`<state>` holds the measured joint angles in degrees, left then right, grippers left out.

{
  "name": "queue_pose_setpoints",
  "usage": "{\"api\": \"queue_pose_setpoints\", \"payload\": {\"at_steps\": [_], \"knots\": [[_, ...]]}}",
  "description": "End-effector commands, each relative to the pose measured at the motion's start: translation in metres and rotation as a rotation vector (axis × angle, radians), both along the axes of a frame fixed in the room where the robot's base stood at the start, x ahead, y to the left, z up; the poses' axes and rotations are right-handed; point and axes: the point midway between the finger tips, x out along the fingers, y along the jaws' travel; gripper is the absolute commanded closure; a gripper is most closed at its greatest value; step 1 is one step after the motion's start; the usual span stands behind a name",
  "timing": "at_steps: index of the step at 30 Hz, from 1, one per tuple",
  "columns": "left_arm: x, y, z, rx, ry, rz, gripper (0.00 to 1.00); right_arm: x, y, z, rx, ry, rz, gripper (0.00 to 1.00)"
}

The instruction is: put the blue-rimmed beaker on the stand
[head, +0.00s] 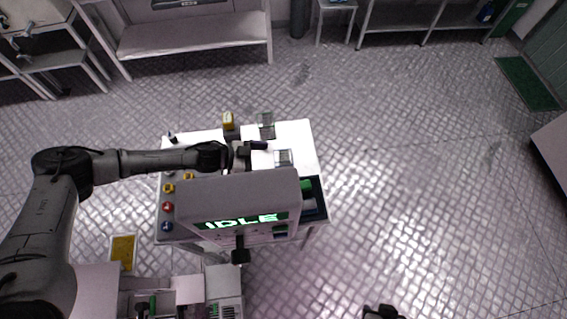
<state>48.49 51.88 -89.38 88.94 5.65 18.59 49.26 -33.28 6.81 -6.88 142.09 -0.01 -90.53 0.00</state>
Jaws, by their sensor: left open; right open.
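My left arm reaches in from the left over a white table (297,132). My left gripper (252,150) is open above the table, just behind the grey machine with the green "IDLE" display; the machine's housing hides part of the area below it. Two small clear vessels stand close by, one at the back (266,124) and one to the gripper's right (284,157). I cannot tell a blue rim on either, and I cannot make out which thing is the stand. My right gripper (382,312) is only partly in view at the bottom edge, apart from the table.
The grey machine (240,190) fills the table's front middle. A yellow item (228,121) stands at the back. Small round pieces, including a red one (167,207) and a blue one (166,227), line the left edge. Open floor (420,170) lies to the right.

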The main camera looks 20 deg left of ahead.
Motion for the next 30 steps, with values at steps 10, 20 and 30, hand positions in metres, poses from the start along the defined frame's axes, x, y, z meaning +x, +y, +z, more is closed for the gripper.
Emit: {"api": "queue_pose_setpoints", "payload": {"at_steps": [10, 20, 30], "knots": [[0.02, -0.024, -0.011, -0.002, -0.001, 0.0, 0.11, 0.0, -0.002, 0.0, -0.007, 0.0, 0.004, 0.57], [0.03, -0.041, -0.02, 0.0, 0.0, 0.001, 0.11, 0.0, -0.001, 0.0, -0.003, 0.0, 0.002, 0.57], [0.03, -0.041, -0.02, 0.0, 0.0, 0.001, 0.25, 0.0, 0.001, 0.0, 0.004, 0.0, -0.003, 0.57]]}}
